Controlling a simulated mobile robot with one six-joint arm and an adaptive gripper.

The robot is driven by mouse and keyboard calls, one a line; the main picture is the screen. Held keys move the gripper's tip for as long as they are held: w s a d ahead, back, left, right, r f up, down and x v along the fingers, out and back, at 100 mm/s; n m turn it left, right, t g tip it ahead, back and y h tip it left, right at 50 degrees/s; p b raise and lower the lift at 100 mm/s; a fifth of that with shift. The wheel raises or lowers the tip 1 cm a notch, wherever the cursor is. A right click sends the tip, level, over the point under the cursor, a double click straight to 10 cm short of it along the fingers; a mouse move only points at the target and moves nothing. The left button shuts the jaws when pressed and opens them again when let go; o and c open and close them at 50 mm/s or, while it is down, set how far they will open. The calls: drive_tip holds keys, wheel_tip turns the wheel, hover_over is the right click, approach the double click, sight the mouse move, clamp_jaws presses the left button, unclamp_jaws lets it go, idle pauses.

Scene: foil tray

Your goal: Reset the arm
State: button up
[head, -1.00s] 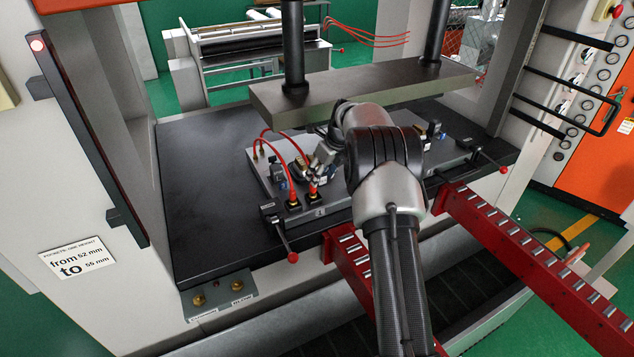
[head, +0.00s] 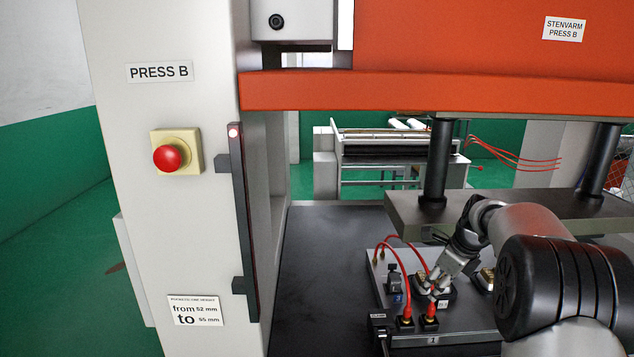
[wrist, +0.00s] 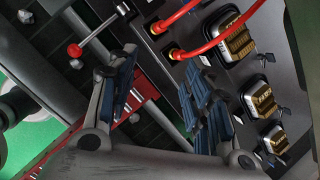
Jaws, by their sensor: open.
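My arm reaches in from the right of the head view, bent over the die plate (head: 455,338) in the press. My gripper (head: 432,287) points down beside the red cables and their dark connectors. In the wrist view my gripper (wrist: 160,65) has its two blue-padded fingers apart, with nothing between them. The die plate shows under and right of the fingers there, with a red cable (wrist: 205,48) and several brass-coloured square inserts (wrist: 264,103). Whether a fingertip touches a connector in the head view I cannot tell.
A thick grey upper plate (head: 400,212) on dark columns hangs close above my arm. The white press post (head: 165,230) with a red stop button (head: 168,157) stands left. The black press bed (head: 315,265) is bare left of the die plate.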

drive_tip(key=s+a+r+n+b, duration=0.1)
drive_tip(key=s+a+r+n, duration=0.5)
drive_tip(key=s, duration=0.4)
drive_tip(key=s+a+r+n+b, duration=0.2)
drive_tip(key=s+a+r+n, duration=0.2)
drive_tip(key=s+a+n, duration=0.5)
drive_tip(key=s+a+f+n, duration=0.1)
drive_tip(key=s+f+n, duration=0.1)
drive_tip(key=s+n, duration=0.2)
drive_tip(key=s+a+f+n+b, duration=0.1)
drive_tip(key=s+f+n, duration=0.2)
drive_tip(key=s, duration=0.8)
drive_tip(key=s+a+f+n+h+b, duration=0.1)
drive_tip(key=s+f+n, duration=0.1)
drive_tip(key=s+n, duration=0.3)
drive_tip(key=shift+s+f+n, duration=0.25)
drive_tip(key=shift+s+n, duration=0.15)
drive_tip(key=shift+s, duration=0.75)
